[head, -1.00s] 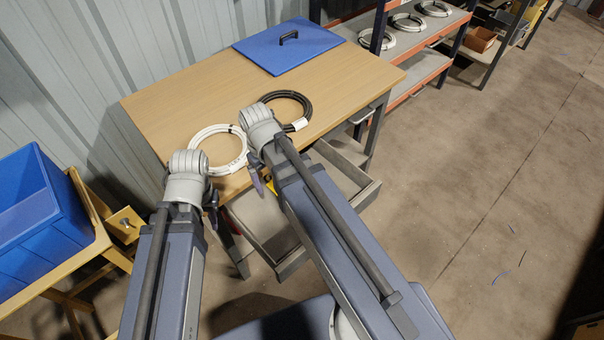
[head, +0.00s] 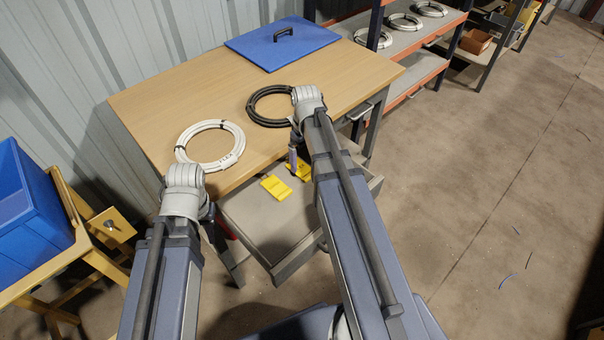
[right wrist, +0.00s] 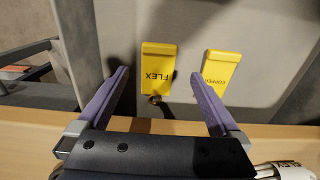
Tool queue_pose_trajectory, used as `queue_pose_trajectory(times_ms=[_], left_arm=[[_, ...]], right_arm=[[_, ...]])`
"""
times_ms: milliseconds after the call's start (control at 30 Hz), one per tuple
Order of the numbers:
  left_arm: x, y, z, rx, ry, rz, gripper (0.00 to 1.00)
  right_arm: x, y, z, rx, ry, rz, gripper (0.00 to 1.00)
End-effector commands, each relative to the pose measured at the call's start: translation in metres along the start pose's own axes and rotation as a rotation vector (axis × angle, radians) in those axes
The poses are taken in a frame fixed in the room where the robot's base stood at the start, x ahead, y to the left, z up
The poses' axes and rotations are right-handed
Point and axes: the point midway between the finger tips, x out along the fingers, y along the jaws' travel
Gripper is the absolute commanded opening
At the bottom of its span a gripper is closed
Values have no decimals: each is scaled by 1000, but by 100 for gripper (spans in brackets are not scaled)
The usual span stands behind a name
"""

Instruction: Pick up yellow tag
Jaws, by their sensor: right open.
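Two yellow tags lie in the open drawer. The tag marked FLEX (right wrist: 157,66) is in the middle of the right wrist view, and the tag marked COPPER (right wrist: 220,70) lies to its right. In the head view one yellow tag (head: 275,187) is in clear sight, and the other (head: 303,172) is partly hidden by my right gripper (head: 294,160). My right gripper is open and empty; in the right wrist view its fingers (right wrist: 159,76) appear on either side of the FLEX tag. My left gripper (head: 224,245) is left of the drawer, largely hidden by its own arm.
The drawer (head: 300,257) stands open below the wooden table (head: 190,95). A white cable coil (head: 236,155) and a black cable coil (head: 254,112) lie near the table's front edge. A blue lid (head: 300,52) is at the back. A blue bin (head: 30,230) stands at left.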

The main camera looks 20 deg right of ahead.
Motion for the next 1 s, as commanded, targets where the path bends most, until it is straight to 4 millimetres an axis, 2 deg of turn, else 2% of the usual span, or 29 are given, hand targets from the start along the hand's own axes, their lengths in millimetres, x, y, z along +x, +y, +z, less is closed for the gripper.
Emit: queue_pose_trajectory(times_ms=[267,667,967,1000], left_arm=[[8,1,0,0,0,0,30],[52,5,-3,0,0,0,30],[52,5,-3,0,0,0,30],[52,5,-3,0,0,0,30]], right_arm=[[8,0,0,0,0,0,100],[53,3,1,1,0,0,100],[53,3,1,0,0,0,100],[53,3,1,0,0,0,96]])
